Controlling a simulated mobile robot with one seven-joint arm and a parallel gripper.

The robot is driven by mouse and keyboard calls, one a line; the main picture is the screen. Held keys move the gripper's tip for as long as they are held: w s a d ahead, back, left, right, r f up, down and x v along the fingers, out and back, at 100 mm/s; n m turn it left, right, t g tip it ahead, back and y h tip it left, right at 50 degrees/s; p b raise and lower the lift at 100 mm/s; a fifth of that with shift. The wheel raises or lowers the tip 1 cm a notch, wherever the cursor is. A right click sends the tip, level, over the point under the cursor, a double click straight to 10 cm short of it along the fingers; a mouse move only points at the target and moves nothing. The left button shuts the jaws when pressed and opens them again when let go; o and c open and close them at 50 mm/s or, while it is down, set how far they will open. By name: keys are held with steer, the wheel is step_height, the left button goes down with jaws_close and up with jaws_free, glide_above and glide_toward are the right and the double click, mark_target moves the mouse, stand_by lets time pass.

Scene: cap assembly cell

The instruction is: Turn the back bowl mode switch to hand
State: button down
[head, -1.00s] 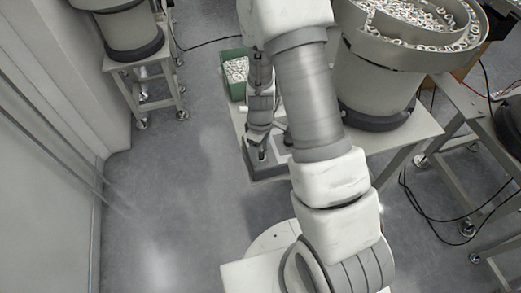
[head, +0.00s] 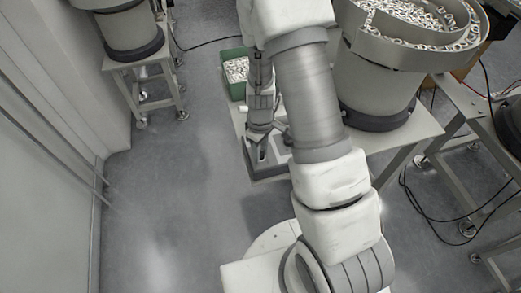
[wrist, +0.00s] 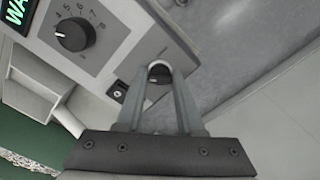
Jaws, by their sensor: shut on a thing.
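The mode switch (wrist: 159,73) is a small round dark knob with a light ring, at the corner of a grey control box (wrist: 120,62) in the wrist view. My gripper (wrist: 160,78) has its two fingers on either side of the knob and is shut on it. The fingers partly cover the knob and its labels, so its setting cannot be read. In the head view my gripper (head: 262,150) points down at the control box (head: 262,170) on the low stand; the switch itself is hidden there.
A numbered dial (wrist: 74,34) and a lit green display (wrist: 16,12) are on the same box. A green bin of small parts (head: 236,88) is behind it. A large bowl feeder (head: 380,85) stands to the right. The floor (head: 180,200) at left is clear.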

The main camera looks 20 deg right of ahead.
steer(key=m, duration=0.4)
steer(key=shift+b, duration=0.3)
steer(key=m, duration=0.4)
steer(key=shift+m, duration=0.4)
steer(key=m, duration=0.4)
steer(key=shift+m, duration=0.3)
steer(key=shift+m+p, duration=0.5)
steer(key=shift+m, duration=1.1)
steer(key=c, duration=0.5)
jaws_free()
